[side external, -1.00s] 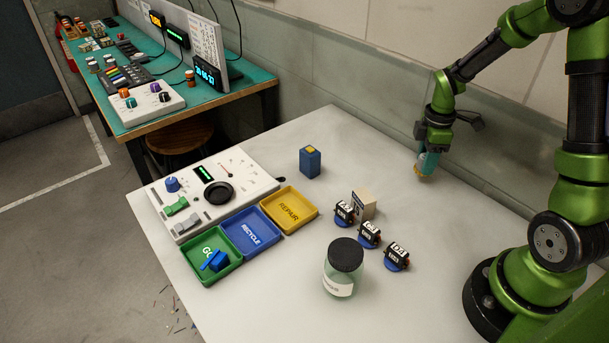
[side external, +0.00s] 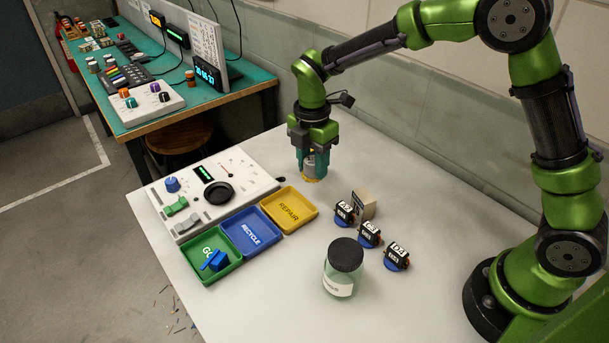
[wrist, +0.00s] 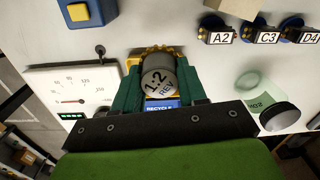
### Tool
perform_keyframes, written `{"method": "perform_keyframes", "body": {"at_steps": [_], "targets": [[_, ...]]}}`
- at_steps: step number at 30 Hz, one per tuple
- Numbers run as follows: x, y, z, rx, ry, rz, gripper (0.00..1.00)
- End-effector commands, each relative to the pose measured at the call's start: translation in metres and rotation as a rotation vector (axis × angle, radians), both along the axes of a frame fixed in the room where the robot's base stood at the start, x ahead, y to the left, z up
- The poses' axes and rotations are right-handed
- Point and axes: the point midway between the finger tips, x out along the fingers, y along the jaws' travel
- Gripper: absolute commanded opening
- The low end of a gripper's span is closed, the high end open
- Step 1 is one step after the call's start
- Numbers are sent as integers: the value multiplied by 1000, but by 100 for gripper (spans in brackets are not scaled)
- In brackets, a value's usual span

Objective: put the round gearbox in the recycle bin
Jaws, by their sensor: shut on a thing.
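The round gearbox (side external: 313,172) is a grey cylinder with a yellow toothed rim at its lower end. My gripper (side external: 315,158) is shut on it and holds it upright above the white table, behind the yellow repair tray. In the wrist view the gearbox (wrist: 160,78) sits between the green fingers and shows "1:2 REV" on its end. The recycle bin (side external: 267,240) is a shallow blue tray between the green and yellow trays, in front and to the left of my gripper. In the wrist view the gearbox and gripper hide most of it.
The yellow repair tray (side external: 306,215) lies between my gripper and the recycle bin. The green tray (side external: 231,263) holds a blue part (side external: 215,261). A white meter panel (side external: 240,170), a lidded jar (side external: 343,275), several labelled servos (side external: 370,234) and a blue box (wrist: 88,12) stand around.

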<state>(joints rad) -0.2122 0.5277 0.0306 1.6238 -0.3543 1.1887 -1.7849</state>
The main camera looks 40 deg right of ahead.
Motion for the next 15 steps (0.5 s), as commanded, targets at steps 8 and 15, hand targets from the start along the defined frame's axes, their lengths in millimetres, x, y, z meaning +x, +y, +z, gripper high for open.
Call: {"method": "perform_keyframes", "body": {"at_steps": [8, 15], "targets": [[2, 133, 6, 12, -10, 429, 8], [8, 166, 24, 22, -29, 607, 8]]}}
